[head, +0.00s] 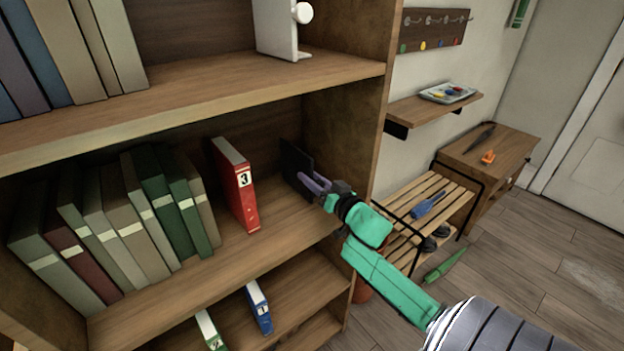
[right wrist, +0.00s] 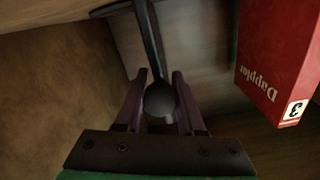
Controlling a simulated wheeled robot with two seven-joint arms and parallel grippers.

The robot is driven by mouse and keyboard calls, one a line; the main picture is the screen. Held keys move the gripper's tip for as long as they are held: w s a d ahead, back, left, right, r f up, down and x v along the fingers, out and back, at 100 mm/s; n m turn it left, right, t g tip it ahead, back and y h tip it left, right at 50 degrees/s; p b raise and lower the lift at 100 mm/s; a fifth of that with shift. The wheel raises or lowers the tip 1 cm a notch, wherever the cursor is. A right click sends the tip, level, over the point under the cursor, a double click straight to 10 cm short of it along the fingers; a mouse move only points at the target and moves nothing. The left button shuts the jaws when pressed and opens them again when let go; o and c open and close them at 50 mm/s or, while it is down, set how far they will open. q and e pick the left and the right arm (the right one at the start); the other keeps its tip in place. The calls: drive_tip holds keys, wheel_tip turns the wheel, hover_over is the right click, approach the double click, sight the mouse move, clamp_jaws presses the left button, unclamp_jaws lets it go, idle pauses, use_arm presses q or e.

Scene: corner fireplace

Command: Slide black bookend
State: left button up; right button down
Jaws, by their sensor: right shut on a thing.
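The black bookend (head: 295,165) stands on the middle shelf near its right side wall, to the right of a red book marked 3 (head: 236,185). My right gripper (head: 316,182) reaches in from the right. In the right wrist view my right gripper (right wrist: 160,100) has its purple fingers on both sides of the bookend's round black knob (right wrist: 160,98), shut on it. The bookend's thin dark plate (right wrist: 148,35) runs away from the knob. The red book (right wrist: 275,60) stands apart at the right there. My left gripper is not in view.
Several leaning books (head: 120,220) fill the shelf's left part. Bare shelf lies between the red book and the bookend. A white bookend (head: 277,28) stands on the shelf above. A blue book (head: 259,307) and a green book (head: 208,330) are below. A slatted rack (head: 440,200) stands right.

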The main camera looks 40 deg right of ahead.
drive_tip(key=shift+a, duration=0.35)
drive_tip(key=a+p, duration=0.2)
drive_tip(key=a, duration=1)
drive_tip(key=shift+w, duration=0.1)
drive_tip(key=shift+d, duration=0.1)
drive_tip(key=c, duration=0.5)
unclamp_jaws()
